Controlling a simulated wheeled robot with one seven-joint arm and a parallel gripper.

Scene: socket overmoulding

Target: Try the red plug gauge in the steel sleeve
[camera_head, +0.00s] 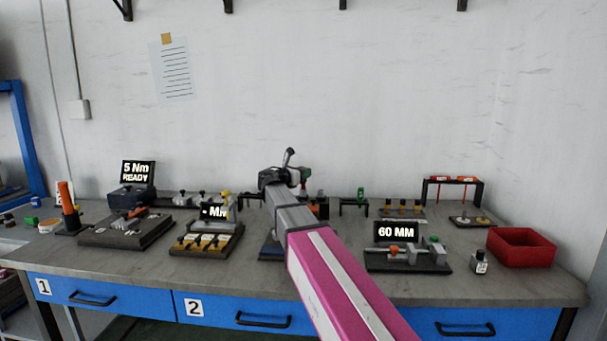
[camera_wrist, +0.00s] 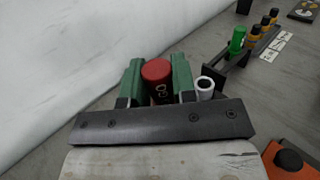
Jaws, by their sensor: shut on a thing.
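My gripper (camera_wrist: 158,65) has its two green fingers closed on either side of the red plug gauge (camera_wrist: 157,72), whose round red end faces the wrist camera. The gauge's lower part is hidden by my gripper. A pale, hollow round tube that looks like the steel sleeve (camera_wrist: 205,84) stands just right of the right finger in the wrist view. I cannot tell whether it touches the finger. In the head view my gripper (camera_head: 303,178) is over the back middle of the bench, and my arm hides much of what lies below it.
The 60 MM fixture (camera_head: 408,258) and a red bin (camera_head: 521,247) are on the right. A 5 Nm unit (camera_head: 130,196) is at left. The wall is close behind the bench.

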